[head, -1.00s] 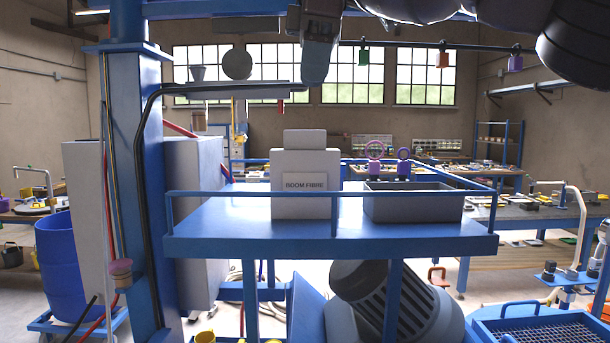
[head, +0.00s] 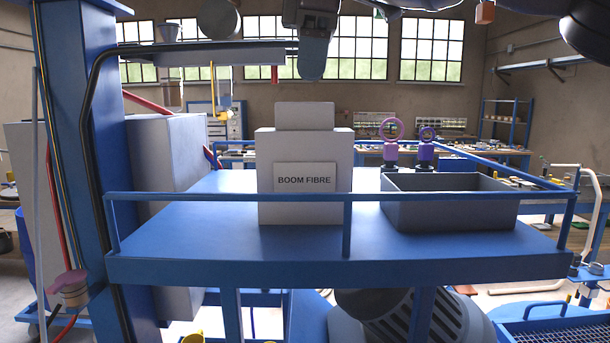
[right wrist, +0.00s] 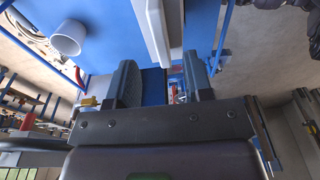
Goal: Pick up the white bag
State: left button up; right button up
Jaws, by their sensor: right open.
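The white bag (head: 275,208), a pale block shape with a narrower top and a "BOOM FIBRE" label, stands upright on the blue platform (head: 200,215) behind its front rail. My right gripper (head: 316,76) hangs at the top of the head view, above the bag in the picture and apart from it. In the right wrist view its two fingers (right wrist: 158,66) are spread with nothing between them. A pale long shape shows beyond them there; I cannot tell what it is. My left gripper is not in view.
A blue rail (head: 420,197) runs along the platform's front. A grey open bin (head: 450,208) stands right of the bag, with purple ring-topped items (head: 391,145) behind it. A blue column (head: 75,130) and grey cabinet (head: 170,165) are at left. Platform left of the bag is clear.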

aim_at(305, 107)
jog(key=shift+a+f+p, duration=0.15)
jog(key=shift+f, duration=0.85)
jog(key=shift+a+f+p, duration=0.1)
jog(key=shift+a+f, duration=0.1)
jog(key=shift+f, duration=0.85)
jog(key=shift+a+f+p, duration=0.15)
jog(key=shift+f, duration=0.85)
jog(key=shift+f+b, duration=0.25)
jog(key=shift+b, duration=0.1)
jog(key=shift+c, duration=0.3)
grip_shut()
